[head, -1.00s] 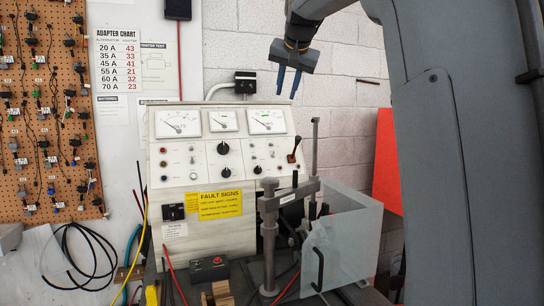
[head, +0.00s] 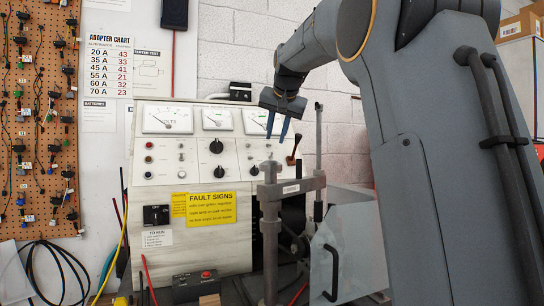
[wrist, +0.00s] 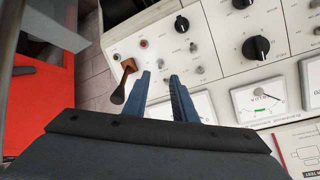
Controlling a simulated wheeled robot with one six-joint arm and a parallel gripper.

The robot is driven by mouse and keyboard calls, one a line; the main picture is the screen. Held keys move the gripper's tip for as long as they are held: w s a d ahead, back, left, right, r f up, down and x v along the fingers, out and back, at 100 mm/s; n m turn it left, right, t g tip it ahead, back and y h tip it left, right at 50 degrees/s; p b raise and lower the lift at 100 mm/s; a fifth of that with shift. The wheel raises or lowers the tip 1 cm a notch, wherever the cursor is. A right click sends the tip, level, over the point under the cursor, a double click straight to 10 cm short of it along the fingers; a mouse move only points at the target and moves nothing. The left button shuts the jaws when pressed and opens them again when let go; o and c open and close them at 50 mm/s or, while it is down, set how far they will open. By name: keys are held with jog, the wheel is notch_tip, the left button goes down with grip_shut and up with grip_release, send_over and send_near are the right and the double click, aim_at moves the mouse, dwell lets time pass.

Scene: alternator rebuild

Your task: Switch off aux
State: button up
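The test bench panel (head: 165,205) fills the middle of the head view, with meters, knobs, lamps and small toggle switches. No aux label is readable. My gripper (head: 277,130) is open and empty in front of the panel's upper right, over the right meter. In the wrist view its blue fingers (wrist: 160,76) are apart with nothing between them. Small metal toggles (wrist: 193,47) lie just beyond the fingertips on the panel's right section. A lever with a brown base (wrist: 125,82) is beside the fingers, on the left. Which toggle is aux, and its position, I cannot tell.
A post and clamp arm (head: 270,220) stand before the panel, with a clear guard (head: 350,250) at right. A red-button box (head: 196,286) sits low in front. A pegboard with hanging leads (head: 40,110) is at left. A red panel (wrist: 40,100) shows in the wrist view.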

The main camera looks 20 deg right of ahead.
aim_at(272, 154)
jog(key=shift+x, duration=3.6)
grip_shut()
